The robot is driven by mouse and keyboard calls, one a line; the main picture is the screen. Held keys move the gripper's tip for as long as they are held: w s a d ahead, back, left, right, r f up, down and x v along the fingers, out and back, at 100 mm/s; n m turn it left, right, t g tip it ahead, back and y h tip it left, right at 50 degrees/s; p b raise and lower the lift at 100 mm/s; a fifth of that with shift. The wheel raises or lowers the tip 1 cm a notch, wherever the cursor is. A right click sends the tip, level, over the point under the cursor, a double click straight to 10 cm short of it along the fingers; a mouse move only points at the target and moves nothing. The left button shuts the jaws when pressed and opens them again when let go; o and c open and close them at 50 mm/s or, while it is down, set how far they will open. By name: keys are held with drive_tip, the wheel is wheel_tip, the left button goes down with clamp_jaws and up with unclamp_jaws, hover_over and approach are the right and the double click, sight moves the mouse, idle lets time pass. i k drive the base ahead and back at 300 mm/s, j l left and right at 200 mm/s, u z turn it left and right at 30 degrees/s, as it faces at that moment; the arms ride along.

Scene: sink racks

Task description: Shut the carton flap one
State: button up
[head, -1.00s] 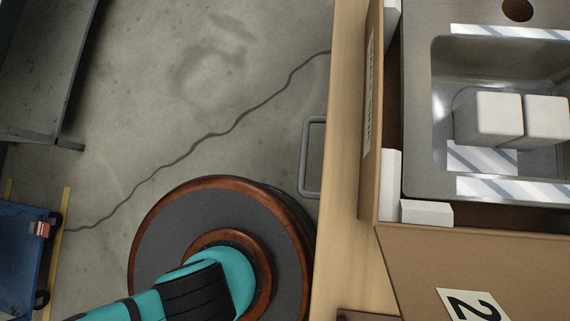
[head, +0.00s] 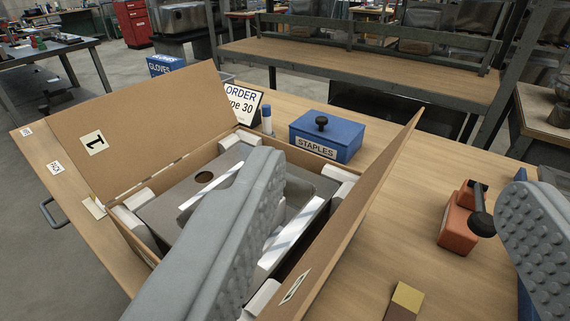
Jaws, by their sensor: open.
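The open carton (head: 122,227) stands on the wooden bench with a grey metal sink (head: 165,212) inside, padded by white corner blocks. Flap one (head: 150,105), brown cardboard with a "1" label, stands raised and leaning outward on the carton's far left side. Another flap (head: 350,205) stands up on the right side; its label is too oblique to read. The left finger hides part of the sink and carton; the right finger is at the right edge. Flap one appears clear of both fingers.
A blue staples box (head: 325,138), a glue-like stick (head: 267,120) and an order sign (head: 243,102) stand behind the carton. An orange tool with a black handle (head: 460,218) sits to the right. A blue gloves box (head: 166,65) is behind flap one.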

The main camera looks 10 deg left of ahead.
sight(116, 140)
drive_tip(key=j+z, duration=0.1)
drive_tip(key=z, duration=0.45)
drive_tip(key=j+z, duration=0.3)
drive_tip(key=j, duration=0.2)
drive_tip(key=k+j+z, duration=0.1)
drive_tip(key=j+z, duration=0.25)
drive_tip(key=k+j+z, duration=0.15)
drive_tip(key=j+z, duration=0.15)
drive_tip(key=j, duration=0.25)
drive_tip(key=k+j, duration=0.15)
drive_tip(key=j, duration=0.25)
drive_tip(key=k+j+z, duration=0.1)
drive_tip(key=j, duration=0.35)
drive_tip(key=k+j, duration=0.2)
drive_tip(key=j, duration=0.2)
drive_tip(key=k+j, duration=0.15)
drive_tip(key=j, duration=0.25)
drive_tip(key=k+j+z, duration=0.1)
drive_tip(key=j, duration=0.3)
drive_tip(key=k+j, duration=0.25)
drive_tip(key=j, duration=0.15)
drive_tip(key=l+z, duration=0.15)
drive_tip(key=l, duration=0.25)
